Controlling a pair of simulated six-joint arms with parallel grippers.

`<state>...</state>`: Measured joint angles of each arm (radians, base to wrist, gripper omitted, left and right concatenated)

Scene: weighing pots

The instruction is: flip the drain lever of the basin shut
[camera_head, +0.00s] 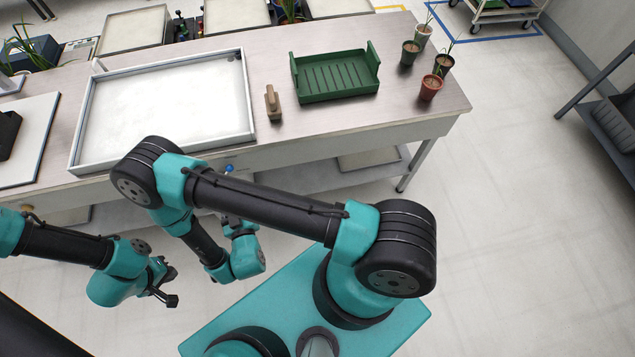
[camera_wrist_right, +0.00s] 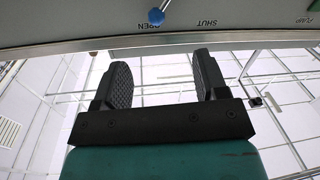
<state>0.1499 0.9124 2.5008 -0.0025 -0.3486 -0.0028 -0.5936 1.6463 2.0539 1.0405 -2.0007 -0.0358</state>
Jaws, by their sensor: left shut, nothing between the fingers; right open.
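The drain lever has a blue knob (camera_head: 229,168) on the front of the bench, below the basin (camera_head: 249,100). In the right wrist view the blue knob (camera_wrist_right: 156,16) is at the OPEN label, left of the SHUT label. My right gripper (camera_wrist_right: 164,78) is open and empty, its two fingers spread below the panel and apart from the knob. In the head view the right gripper is largely hidden behind my arm. My left gripper (camera_head: 166,296) is shut and empty, low at the left, away from the bench.
Several potted plants, one in a red-brown pot (camera_head: 430,89), stand at the bench's right end.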

